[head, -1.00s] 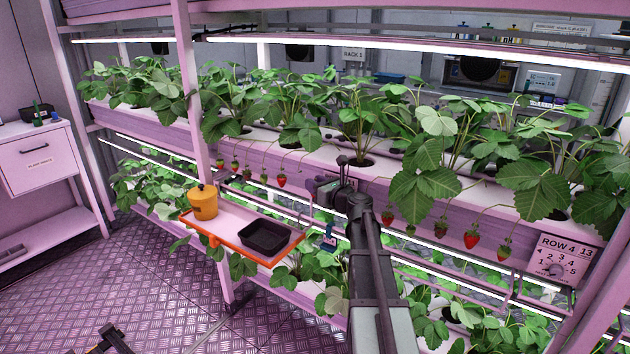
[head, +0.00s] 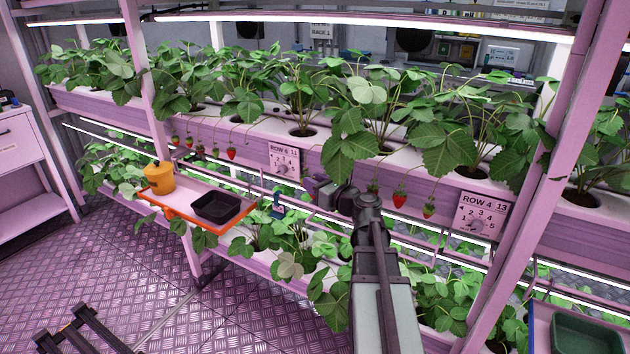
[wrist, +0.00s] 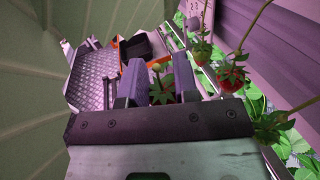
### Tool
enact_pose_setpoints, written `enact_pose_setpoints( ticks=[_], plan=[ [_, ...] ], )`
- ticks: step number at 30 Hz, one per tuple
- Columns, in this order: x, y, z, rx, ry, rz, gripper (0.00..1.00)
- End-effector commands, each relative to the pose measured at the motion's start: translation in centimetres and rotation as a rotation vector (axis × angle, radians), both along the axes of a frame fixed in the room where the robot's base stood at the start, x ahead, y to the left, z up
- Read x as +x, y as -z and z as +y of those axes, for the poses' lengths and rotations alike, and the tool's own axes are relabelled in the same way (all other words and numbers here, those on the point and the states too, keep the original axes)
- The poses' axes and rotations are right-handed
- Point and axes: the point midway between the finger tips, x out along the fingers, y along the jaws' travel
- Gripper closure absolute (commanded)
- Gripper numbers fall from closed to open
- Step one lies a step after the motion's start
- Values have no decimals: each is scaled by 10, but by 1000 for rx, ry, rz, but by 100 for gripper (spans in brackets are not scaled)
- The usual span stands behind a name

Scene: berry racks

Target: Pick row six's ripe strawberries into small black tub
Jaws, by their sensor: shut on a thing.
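The small black tub (head: 215,207) sits on a tray with an orange rim (head: 185,219), left of my gripper, and looks empty. It also shows in the wrist view (wrist: 133,44). My gripper (head: 325,190) is in front of the rack, beside the ROW 6 sign (head: 284,160). In the wrist view its fingers (wrist: 160,82) are shut on a strawberry with a green calyx, mostly hidden between them. Red strawberries hang just right of my gripper, one here (head: 399,200) and one close by in the wrist view (wrist: 232,77). More hang left of the sign, including a red one (head: 232,153).
An orange canister (head: 159,177) stands on the tray beside the tub. A ROW 4 sign (head: 483,212) hangs to the right. A rack post (head: 535,190) stands right of it. A green container (head: 588,335) is at bottom right. Leafy plants fill both shelf levels.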

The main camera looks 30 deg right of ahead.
Motion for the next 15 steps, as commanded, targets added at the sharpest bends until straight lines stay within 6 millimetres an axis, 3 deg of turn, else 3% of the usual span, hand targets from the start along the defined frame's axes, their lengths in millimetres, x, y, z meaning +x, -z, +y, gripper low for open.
enact_pose_setpoints(
  ticks=[8, 15],
  plan=[
    [-1, 0, 2, 0, 0, 0, 80],
    [-12, 0, 23, 0, 0, 0, 80]
  ],
)
